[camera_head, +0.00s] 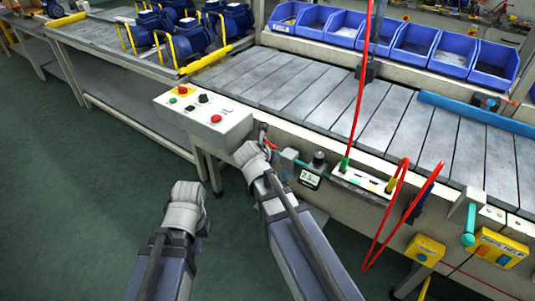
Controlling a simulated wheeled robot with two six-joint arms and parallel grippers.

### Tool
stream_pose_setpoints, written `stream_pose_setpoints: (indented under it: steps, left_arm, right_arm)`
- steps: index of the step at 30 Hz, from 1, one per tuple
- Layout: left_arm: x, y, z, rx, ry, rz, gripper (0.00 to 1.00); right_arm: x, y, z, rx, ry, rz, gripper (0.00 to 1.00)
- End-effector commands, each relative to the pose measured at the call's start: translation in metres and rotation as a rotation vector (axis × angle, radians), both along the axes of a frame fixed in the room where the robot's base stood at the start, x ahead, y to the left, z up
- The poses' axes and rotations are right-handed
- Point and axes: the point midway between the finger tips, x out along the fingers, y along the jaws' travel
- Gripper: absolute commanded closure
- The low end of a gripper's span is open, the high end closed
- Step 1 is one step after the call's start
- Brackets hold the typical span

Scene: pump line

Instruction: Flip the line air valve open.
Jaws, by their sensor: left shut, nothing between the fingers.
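The gripper partly hides the valve, so the handle's exact angle is unclear. My left gripper (188,193) is shut and empty over the floor to the left, away from the valve; its fingers are mostly hidden behind its pale body.
The control box (203,118) with buttons juts out just left of the valve. A gauge unit (313,172), a manifold (360,182) and looped red hoses (388,215) are to the right. Blue bins (411,47) line the back. The green floor (70,200) at left is clear.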

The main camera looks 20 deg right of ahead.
Motion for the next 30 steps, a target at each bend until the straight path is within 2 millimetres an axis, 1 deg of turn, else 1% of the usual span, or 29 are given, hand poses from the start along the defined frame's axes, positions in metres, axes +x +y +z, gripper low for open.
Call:
stream_pose_setpoints:
  steps: [6, 17, 25, 30]
  left_arm:
    - [0.0000, 0.0000, 0.0000, 0.000, 0.000, 0.000, 1.00]
    - [0.0000, 0.0000, 0.0000, 0.000, 0.000, 0.000, 1.00]
    - [0.0000, 0.0000, 0.0000, 0.000, 0.000, 0.000, 1.00]
    - [0.0000, 0.0000, 0.0000, 0.000, 0.000, 0.000, 1.00]
  right_arm:
    - [0.0007, -0.0051, 0.0001, -0.001, -0.001, 0.000, 1.00]
    - [0.0006, -0.0060, 0.0001, 0.000, 0.000, -0.001, 1.00]
    - [0.0013, -0.0047, 0.0000, 0.000, 0.000, -0.001, 1.00]
    - [0.0043, 0.0007, -0.0001, 0.000, 0.000, 0.000, 1.00]
